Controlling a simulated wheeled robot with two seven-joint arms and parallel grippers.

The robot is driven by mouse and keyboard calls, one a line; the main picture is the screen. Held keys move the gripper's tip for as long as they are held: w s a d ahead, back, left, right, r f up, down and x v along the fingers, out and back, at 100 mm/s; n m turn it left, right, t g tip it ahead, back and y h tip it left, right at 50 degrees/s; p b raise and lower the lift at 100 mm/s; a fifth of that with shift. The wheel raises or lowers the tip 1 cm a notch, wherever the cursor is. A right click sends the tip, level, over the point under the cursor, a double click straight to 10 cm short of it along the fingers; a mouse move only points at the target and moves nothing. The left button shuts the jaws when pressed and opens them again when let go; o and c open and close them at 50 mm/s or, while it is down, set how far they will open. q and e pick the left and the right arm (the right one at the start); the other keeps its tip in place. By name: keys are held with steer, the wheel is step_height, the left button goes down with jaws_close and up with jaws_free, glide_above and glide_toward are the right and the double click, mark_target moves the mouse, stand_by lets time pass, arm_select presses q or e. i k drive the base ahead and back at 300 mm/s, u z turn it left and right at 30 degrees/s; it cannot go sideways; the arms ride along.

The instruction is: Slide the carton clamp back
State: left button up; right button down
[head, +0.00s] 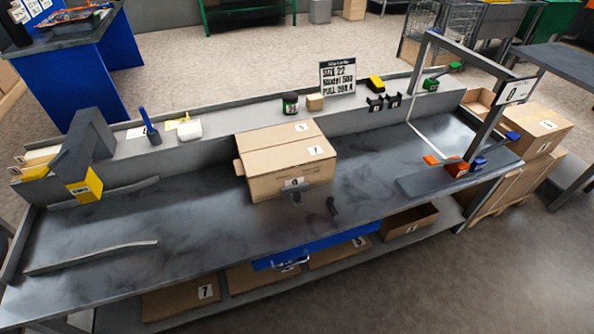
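A closed brown carton (278,178) stands upright near the middle of the grey workbench (110,240). Numbered labels are on its top and sides. I cannot tell whether these two pieces are joined. Neither of my grippers is in view.
A grey post with a yellow block (86,187) stands at the bench's left. A grey frame (494,115) stands at the right, near an orange block (457,167). A sign (337,78) and small items line the back ledge. The bench surface left of the carton has two curved rails.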

mark_target(295, 191)
steer(key=u, duration=1.05)
steer(key=k, duration=1.15)
steer(key=z, duration=1.55)
steer(key=i, duration=0.5)
